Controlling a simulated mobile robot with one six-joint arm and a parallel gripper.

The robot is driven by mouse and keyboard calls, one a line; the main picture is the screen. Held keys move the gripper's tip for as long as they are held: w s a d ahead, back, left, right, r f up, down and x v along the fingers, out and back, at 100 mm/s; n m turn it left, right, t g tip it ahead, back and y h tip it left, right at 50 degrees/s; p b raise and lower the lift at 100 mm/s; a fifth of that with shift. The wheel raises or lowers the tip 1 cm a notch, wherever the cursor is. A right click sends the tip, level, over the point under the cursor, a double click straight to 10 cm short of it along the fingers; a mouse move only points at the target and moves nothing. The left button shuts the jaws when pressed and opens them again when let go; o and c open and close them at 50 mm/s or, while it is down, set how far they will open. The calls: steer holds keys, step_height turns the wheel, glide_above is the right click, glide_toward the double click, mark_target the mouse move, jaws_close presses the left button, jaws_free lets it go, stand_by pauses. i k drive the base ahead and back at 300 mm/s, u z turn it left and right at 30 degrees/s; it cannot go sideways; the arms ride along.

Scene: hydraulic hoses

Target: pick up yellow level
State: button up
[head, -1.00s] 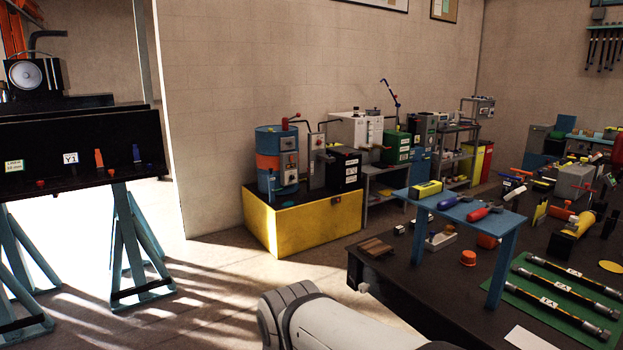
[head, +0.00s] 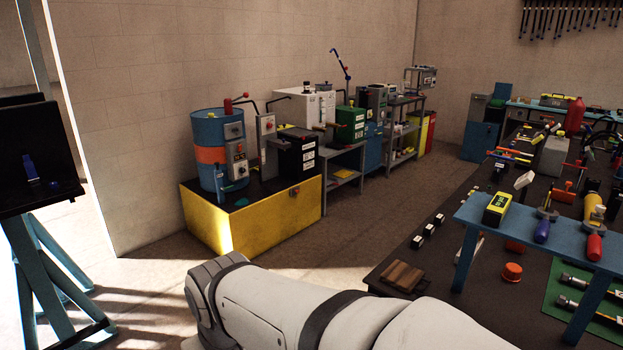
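A short yellow block with a dark marked face (head: 497,208) lies on the left end of a raised blue shelf (head: 518,232). It looks like the yellow level, but it is too small to be sure. A blue-handled tool (head: 542,230) and a red-handled tool (head: 595,243) lie to its right on the same shelf. My white arm crosses the bottom of the head view, left of and nearer than the shelf. My gripper is not in view.
The shelf stands on a dark workbench (head: 440,262) crowded with tools. A wooden block (head: 403,277) and an orange cup (head: 512,271) are near its front. A yellow cabinet (head: 275,222) with machines stands by the wall. Floor is clear between cabinet and bench.

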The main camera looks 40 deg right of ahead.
mark_target(495, 213)
steer(key=z, duration=0.05)
steer(key=i, duration=0.4)
steer(key=z, duration=3.15)
